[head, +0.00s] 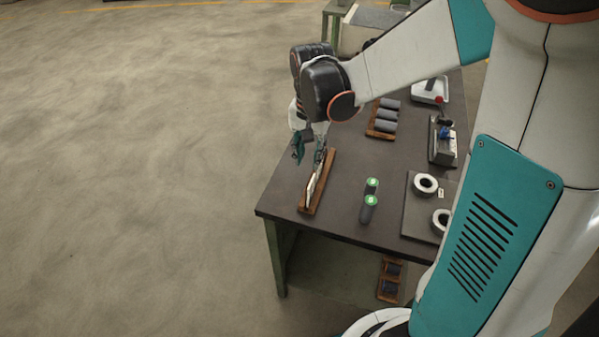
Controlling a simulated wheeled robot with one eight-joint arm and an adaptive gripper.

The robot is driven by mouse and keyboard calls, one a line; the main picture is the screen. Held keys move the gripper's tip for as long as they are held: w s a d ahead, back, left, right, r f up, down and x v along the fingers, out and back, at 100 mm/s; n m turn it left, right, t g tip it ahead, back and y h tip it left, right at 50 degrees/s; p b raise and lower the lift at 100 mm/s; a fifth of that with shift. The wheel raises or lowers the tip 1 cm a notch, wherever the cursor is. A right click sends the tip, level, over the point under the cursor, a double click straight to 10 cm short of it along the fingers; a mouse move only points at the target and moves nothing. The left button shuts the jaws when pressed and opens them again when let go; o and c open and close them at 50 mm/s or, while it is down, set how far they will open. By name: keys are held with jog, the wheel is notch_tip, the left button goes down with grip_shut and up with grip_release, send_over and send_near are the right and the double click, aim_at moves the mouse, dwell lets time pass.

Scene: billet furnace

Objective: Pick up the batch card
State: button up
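A thin white card, which looks like the batch card (313,188), stands or leans in a long brown wooden holder (306,209) near the left edge of the dark table. My gripper (310,159) points down over the far part of this holder. Its two fingers show apart, one at the table's left edge and one close to the card's upper end. Whether the finger touches the card is too small to tell. The writing on the card cannot be read.
Open floor lies left.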

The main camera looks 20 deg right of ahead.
aim_at(312, 181)
notch_tip(312, 181, down, 8)
jog(key=shift+b, duration=1.15)
jog(key=shift+s+d+f+b, duration=0.15)
jog(key=shift+f+b, duration=0.4)
jog(key=shift+f, duration=0.85)
jog(key=shift+d+f+b, duration=0.25)
jog(key=shift+f+b, duration=0.25)
jog(key=shift+f, duration=0.85)
jog(key=shift+r, duration=0.1)
grip_shut()
